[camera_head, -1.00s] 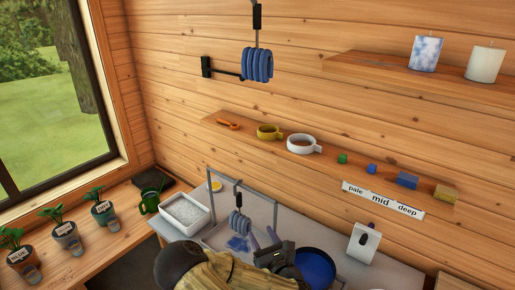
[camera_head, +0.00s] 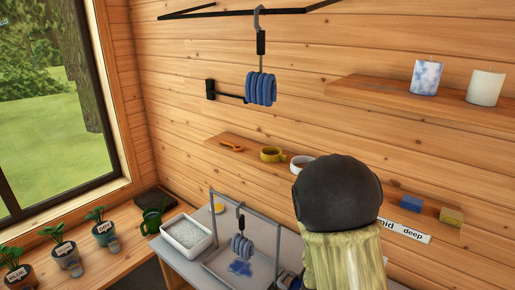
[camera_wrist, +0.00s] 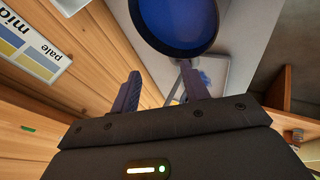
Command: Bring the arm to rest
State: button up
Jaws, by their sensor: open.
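My gripper (camera_wrist: 160,88) is open in the wrist view, with its two dark fingers apart and nothing between them. A round blue pan (camera_wrist: 178,22) shows beyond the fingertips, apart from them. In the head view my arm stands raised at the lower right, in front of the wall shelf and bench. It hides the pan there, and I cannot make out my gripper in that view. One blue coiled skein (camera_head: 261,89) hangs from a hook in the air. Another blue skein (camera_head: 242,246) hangs on a frame over a tray (camera_head: 215,262).
A white granule-filled bin (camera_head: 187,235) stands left of the tray. Potted plants (camera_head: 66,254) line the window sill. A low shelf (camera_head: 221,143) holds cups and coloured blocks; a higher shelf (camera_head: 369,93) holds two candles. A shade label strip (camera_wrist: 32,42) shows in the wrist view.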

jog(key=s+r+m+g, duration=0.2)
jog(key=s+r+m, duration=0.2)
jog(key=s+m, duration=0.1)
jog(key=s+r+m+g+y, duration=0.1)
jog(key=s+r+m, duration=0.3)
jog(key=s, duration=0.4)
jog(key=shift+s+a+r+m+g, duration=0.2)
jog(key=shift+m+g, duration=0.3)
jog(key=shift+g, duration=0.4)
dwell(1.2)
